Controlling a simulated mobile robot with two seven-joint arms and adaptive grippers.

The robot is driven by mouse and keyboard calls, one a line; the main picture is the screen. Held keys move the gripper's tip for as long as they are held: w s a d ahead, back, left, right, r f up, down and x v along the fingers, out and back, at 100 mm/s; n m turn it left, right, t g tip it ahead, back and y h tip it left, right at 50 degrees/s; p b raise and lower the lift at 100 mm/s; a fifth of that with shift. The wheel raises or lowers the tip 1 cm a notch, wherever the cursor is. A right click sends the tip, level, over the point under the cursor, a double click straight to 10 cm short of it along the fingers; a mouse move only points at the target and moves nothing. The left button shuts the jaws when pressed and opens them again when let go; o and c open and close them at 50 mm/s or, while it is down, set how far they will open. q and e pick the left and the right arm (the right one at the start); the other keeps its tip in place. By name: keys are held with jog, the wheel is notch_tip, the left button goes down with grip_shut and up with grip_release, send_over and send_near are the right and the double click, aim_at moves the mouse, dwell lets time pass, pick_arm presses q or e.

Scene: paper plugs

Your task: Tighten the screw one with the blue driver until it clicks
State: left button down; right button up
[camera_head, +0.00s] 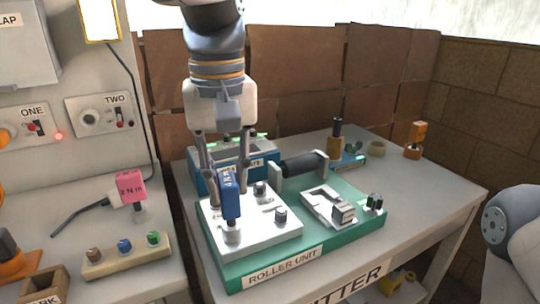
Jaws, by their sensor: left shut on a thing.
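The blue driver (231,203) stands nearly upright over the front left corner of the white plate (262,234) on the green roller unit (330,235). My left gripper (227,176) comes down from above and is shut on the top of the blue driver. The driver's grey lower end (232,234) meets the plate there. The screw under it is hidden, and no label for screw one can be read on the plate. Two dark knobs, one at the back (260,188) and one at the right (280,214), stand on the same plate.
A black roller (302,165) and a small grey block (343,211) sit on the green unit. A blue box (207,180) is behind the plate. An orange driver (415,138) stands at the back right. The table's right side is clear.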

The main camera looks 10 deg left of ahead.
pick_arm(q)
jog(key=m, duration=0.3)
jog(key=shift+m, duration=0.4)
jog(key=m, duration=0.6)
jog(key=shift+m, duration=0.3)
jog(key=m, duration=0.8)
jog(key=shift+m, duration=0.4)
jog(key=shift+n, duration=0.7)
jog(key=shift+r, duration=1.1)
